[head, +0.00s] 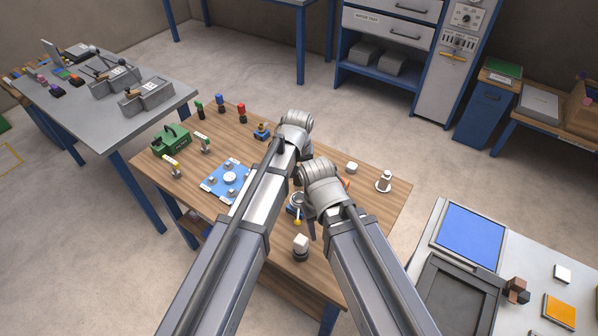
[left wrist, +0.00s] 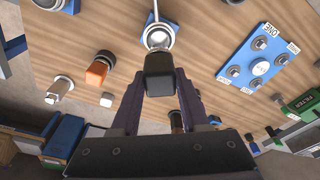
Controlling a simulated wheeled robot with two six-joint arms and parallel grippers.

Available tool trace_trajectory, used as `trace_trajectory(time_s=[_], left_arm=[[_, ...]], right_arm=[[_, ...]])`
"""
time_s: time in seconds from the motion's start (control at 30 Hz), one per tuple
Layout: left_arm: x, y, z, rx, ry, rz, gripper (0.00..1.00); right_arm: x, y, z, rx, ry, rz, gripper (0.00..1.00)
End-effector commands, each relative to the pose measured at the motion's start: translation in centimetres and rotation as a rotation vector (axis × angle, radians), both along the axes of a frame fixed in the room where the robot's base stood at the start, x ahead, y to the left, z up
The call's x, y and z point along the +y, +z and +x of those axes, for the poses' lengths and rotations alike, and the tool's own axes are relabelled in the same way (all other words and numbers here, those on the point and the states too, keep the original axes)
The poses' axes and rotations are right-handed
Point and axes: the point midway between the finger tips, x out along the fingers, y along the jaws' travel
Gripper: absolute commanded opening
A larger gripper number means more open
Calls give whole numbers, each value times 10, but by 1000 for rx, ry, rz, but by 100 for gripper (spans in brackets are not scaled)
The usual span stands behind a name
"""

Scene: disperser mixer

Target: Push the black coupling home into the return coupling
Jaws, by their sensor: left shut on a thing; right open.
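My left gripper (left wrist: 161,88) is shut on a dark, blocky piece, the black coupling (left wrist: 160,72), held between its fingertips in the left wrist view. Just beyond it is a round silver fitting on a blue base (left wrist: 158,37), with a thin rod. The coupling overlaps its near edge in the picture; I cannot tell whether they touch. I cannot make out which part is the return coupling. In the head view the left fingers are hidden behind my arm.
A blue plate (head: 214,190) with several fittings lies on the wooden table (head: 265,120). A green box (head: 170,139) and several coloured pieces stand at the left. A white-topped piece (head: 301,242) stands near the front edge.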

Motion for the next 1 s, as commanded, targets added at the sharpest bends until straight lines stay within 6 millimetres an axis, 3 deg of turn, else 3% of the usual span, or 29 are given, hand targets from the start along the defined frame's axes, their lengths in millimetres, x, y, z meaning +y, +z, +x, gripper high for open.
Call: trace_trajectory(time_s=[0.2, 0.4, 1.0], left_arm=[[0, -26, 0, 0, 0, 0, 0], [0, -37, 0, 0, 0, 0, 0], [0, -38, 0, 0, 0, 0, 0]], right_arm=[[0, -26, 0, 0, -1, 0, 50], [0, -37, 0, 0, -1, 0, 50], [0, -38, 0, 0, -1, 0, 50]])
